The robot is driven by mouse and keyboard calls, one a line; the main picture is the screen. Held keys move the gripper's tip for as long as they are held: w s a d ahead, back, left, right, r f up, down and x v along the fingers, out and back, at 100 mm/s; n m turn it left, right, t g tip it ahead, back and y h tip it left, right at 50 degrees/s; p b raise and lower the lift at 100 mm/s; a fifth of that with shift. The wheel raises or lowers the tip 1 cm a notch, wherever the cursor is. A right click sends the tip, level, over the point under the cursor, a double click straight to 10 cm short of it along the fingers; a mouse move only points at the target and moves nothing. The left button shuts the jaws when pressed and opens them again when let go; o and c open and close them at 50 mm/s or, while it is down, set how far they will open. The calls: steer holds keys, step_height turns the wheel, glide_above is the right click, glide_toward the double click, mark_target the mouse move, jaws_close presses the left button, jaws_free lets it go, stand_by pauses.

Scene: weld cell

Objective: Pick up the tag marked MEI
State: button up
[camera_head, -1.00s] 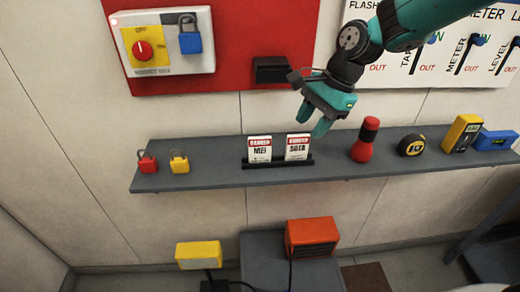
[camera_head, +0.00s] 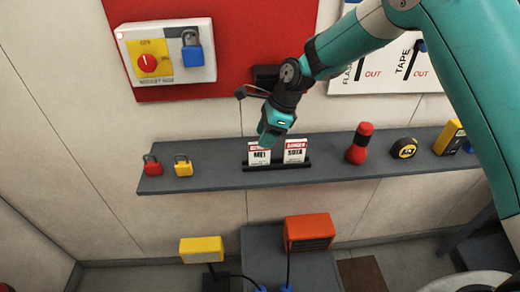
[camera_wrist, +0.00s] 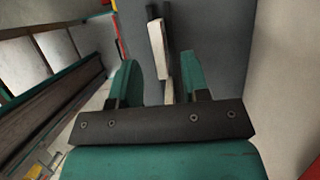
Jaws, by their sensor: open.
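The MEI tag (camera_head: 259,157), white with a red top band, stands upright in a dark holder (camera_head: 278,166) on the shelf. A similar tag (camera_head: 295,152) stands just right of it; its name is hard to read. My gripper (camera_head: 268,138) is open and points down at the MEI tag, its fingers overlapping the tag's top edge in the head view. In the wrist view, my gripper (camera_wrist: 160,82) has a pale tag (camera_wrist: 158,45), seen nearly edge-on, between and just beyond its two green fingers. I cannot tell whether they touch it.
The grey shelf (camera_head: 220,174) also bears a red padlock (camera_head: 152,166), a yellow padlock (camera_head: 183,167), a red and black object (camera_head: 360,143) and a tape measure (camera_head: 404,148). A switch box with a blue padlock (camera_head: 192,52) is on the wall above.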

mark_target(257, 148)
steer(key=shift+a+f, duration=0.35)
steer(key=shift+a, duration=0.05)
steer(key=p+x, duration=0.2)
steer(key=x, duration=0.2)
steer(key=shift+f, duration=0.15)
jaws_close()
